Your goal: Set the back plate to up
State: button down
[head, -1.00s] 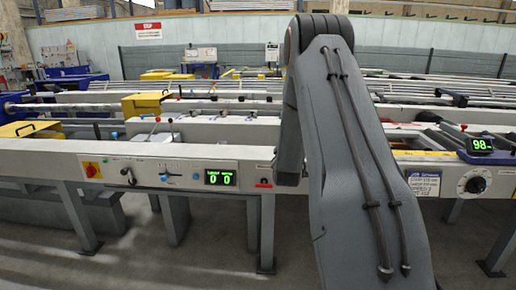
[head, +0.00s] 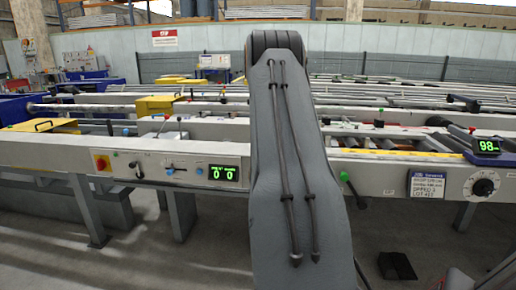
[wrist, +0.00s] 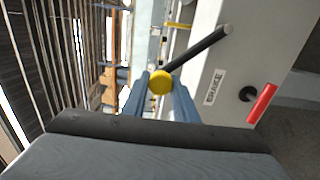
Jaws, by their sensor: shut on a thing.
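In the wrist view my gripper (wrist: 161,90) has its two blue-grey fingers on either side of a round yellow knob (wrist: 160,82), shut on it. A dark rod (wrist: 200,48) runs from by the knob up and right across the pale table beam. I cannot tell from any label whether this is the back plate's handle. No plate can be made out clearly. In the head view my own arm hides the gripper and the knob.
A red handle (wrist: 262,103) on a black pivot sticks out beside a small label on the beam. Displays read 0 0 (head: 223,173) and 98 (head: 487,147). Open floor lies in front.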

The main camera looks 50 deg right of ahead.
jog(key=shift+s+d+f, duration=0.15)
jog(key=shift+s+f, duration=0.05)
jog(key=c, duration=1.5)
grip_release()
jog(key=shift+d, duration=0.1)
jog(key=shift+o, duration=0.2)
jog(key=shift+w+a+r, duration=0.1)
jog(key=shift+w+a, duration=0.05)
jog(key=shift+a, duration=0.05)
jog(key=v, duration=0.8)
jog(key=shift+b, duration=0.3)
jog(key=shift+w, duration=0.1)
